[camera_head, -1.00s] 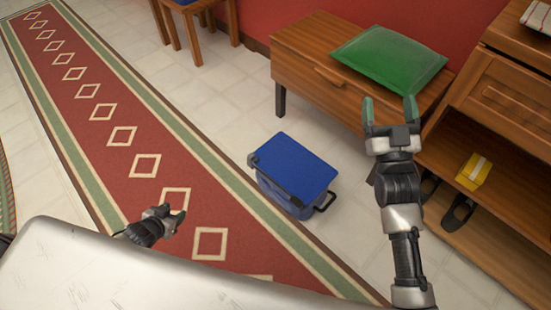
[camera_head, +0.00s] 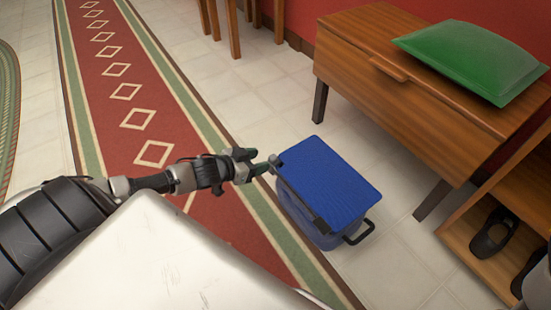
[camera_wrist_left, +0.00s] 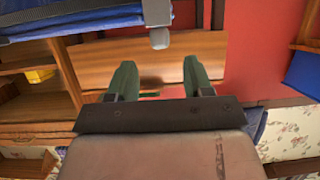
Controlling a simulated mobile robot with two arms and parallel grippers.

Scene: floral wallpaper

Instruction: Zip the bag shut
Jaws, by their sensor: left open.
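The blue bag (camera_head: 330,182) stands on the floor in the head view, its flat lid lying on top. A dark strip (camera_head: 302,195) runs along the lid's left edge, with a small grey tab (camera_head: 274,160) at its far left corner. My left gripper (camera_head: 262,161) is open beside that corner, its fingertips close to the tab. In the left wrist view, the green fingers (camera_wrist_left: 160,76) are apart with nothing between them. A grey tab (camera_wrist_left: 158,28) shows just beyond them, beside the bag's blue edge (camera_wrist_left: 75,22). Contact cannot be told. My right gripper is out of view.
A wooden bench (camera_head: 400,85) with a green cushion (camera_head: 470,60) stands behind the bag to the right. A shoe rack (camera_head: 480,255) is at the lower right. A red patterned runner (camera_head: 135,95) lies left of the bag. Tiled floor is clear around it.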

